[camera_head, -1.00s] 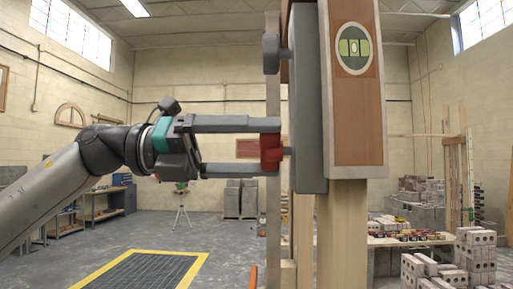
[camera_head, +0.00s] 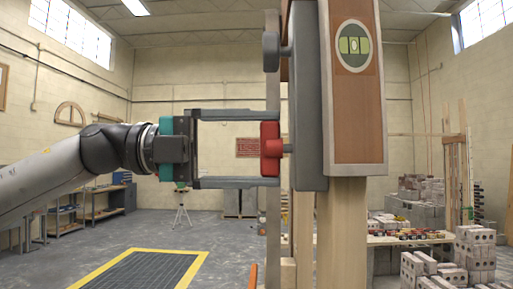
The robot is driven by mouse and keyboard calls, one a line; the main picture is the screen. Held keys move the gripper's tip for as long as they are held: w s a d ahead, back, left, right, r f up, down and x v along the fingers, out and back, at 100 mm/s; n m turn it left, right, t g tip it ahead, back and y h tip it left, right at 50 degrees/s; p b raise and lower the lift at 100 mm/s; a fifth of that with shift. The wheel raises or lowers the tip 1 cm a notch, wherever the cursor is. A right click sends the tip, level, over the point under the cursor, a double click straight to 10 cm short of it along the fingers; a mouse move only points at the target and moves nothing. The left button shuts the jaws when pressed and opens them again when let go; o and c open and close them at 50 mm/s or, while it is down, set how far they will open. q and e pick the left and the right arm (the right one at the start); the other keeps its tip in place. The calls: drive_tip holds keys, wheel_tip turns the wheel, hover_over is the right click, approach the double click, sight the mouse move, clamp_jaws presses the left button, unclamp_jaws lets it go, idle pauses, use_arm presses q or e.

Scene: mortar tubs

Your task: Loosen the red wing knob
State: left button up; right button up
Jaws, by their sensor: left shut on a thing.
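The red wing knob (camera_head: 270,149) sits on a short stem on the left side of a grey clamp block (camera_head: 307,100). Its wings stand nearly upright in the picture. My left gripper (camera_head: 270,148) comes in level from the left and is shut on the knob, one finger at its top end and one at its bottom end. A grey knob (camera_head: 270,52) sits higher on the same block, clear of my fingers. My right gripper is out of view.
The block is fixed to an upright wooden post (camera_head: 342,230) with a wood-faced spirit level (camera_head: 356,110). Bricks (camera_head: 475,255) are stacked at the lower right. A yellow-edged floor grid (camera_head: 150,270) lies at the lower left. Space around my left arm looks clear.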

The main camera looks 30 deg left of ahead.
use_arm(q)
drive_tip(key=shift+n, duration=0.5)
drive_tip(key=o, duration=1.1)
drive_tip(key=shift+b+v, duration=3.1)
drive_tip(key=shift+v, duration=4.55)
drive_tip(key=shift+s, duration=0.1)
